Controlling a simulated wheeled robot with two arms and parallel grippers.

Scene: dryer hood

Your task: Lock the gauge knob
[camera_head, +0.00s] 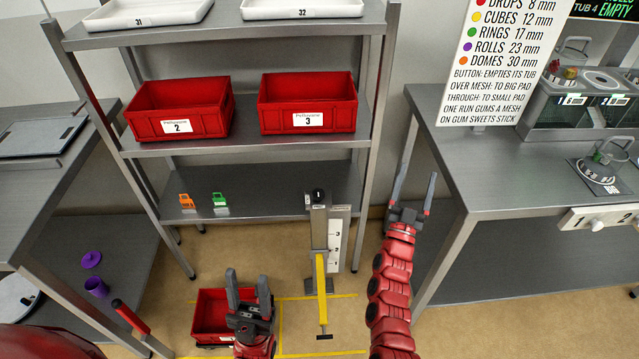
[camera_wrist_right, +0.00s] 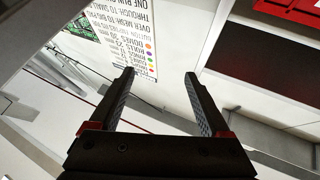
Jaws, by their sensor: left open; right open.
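The gauge is a grey upright post (camera_head: 340,225) with a white scale (camera_head: 335,245) numbered 1 to 3, standing in front of the shelf rack. A dark knob (camera_head: 318,195) sits at its top. A yellow bar (camera_head: 321,290) runs from the post toward me. My left gripper (camera_head: 247,280) is open and empty, low and left of the gauge, over a red bin. My right gripper (camera_head: 417,175) is open and empty, right of the gauge and apart from it. The right wrist view shows its two spread fingers (camera_wrist_right: 159,80) with nothing between them; the knob is not visible there.
The rack holds red bins 2 (camera_head: 178,127) and 3 (camera_head: 308,120), an orange piece (camera_head: 187,201) and a green piece (camera_head: 219,199). A red floor bin (camera_head: 207,318) lies by yellow floor lines. A grey table (camera_head: 450,150) stands close right of my right gripper.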

